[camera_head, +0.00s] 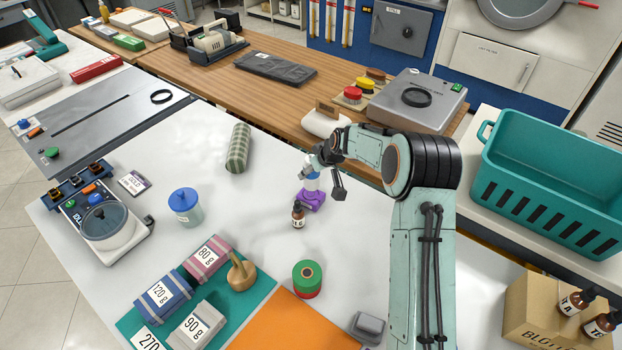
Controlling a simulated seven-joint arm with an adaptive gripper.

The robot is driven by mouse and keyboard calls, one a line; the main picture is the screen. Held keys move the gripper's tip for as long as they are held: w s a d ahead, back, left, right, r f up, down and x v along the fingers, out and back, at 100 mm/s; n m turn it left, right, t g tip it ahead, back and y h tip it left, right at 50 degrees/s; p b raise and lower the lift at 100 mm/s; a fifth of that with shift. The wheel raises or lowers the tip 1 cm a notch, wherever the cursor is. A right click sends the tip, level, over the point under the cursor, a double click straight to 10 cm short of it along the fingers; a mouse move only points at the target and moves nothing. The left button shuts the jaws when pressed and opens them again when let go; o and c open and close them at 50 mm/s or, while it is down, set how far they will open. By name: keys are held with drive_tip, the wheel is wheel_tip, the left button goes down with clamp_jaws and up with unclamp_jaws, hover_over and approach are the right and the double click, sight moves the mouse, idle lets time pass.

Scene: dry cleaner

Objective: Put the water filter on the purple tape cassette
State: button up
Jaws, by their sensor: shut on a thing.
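The water filter (312,183), a small pale object with some blue on it, is in my gripper (319,178). My gripper is shut on it, and the dark fingers and wrist hide its upper part. The purple tape cassette (312,200) lies on the white table directly below the filter. The filter's lower end looks right at the top of the cassette. I cannot tell whether the two touch or a small gap is left.
A small brown bottle (298,215) stands close in front of the cassette. A teal basket (550,185) is at right. White table around is mostly clear.

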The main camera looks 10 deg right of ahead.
sight(311, 180)
drive_tip(key=shift+w+f, duration=0.5)
drive_tip(key=shift+f, duration=0.05)
drive_tip(key=shift+w+f, duration=0.2)
drive_tip(key=shift+f, duration=1.5)
drive_tip(key=shift+f, duration=0.1)
drive_tip(key=o, duration=1.2)
drive_tip(key=shift+f, duration=0.1)
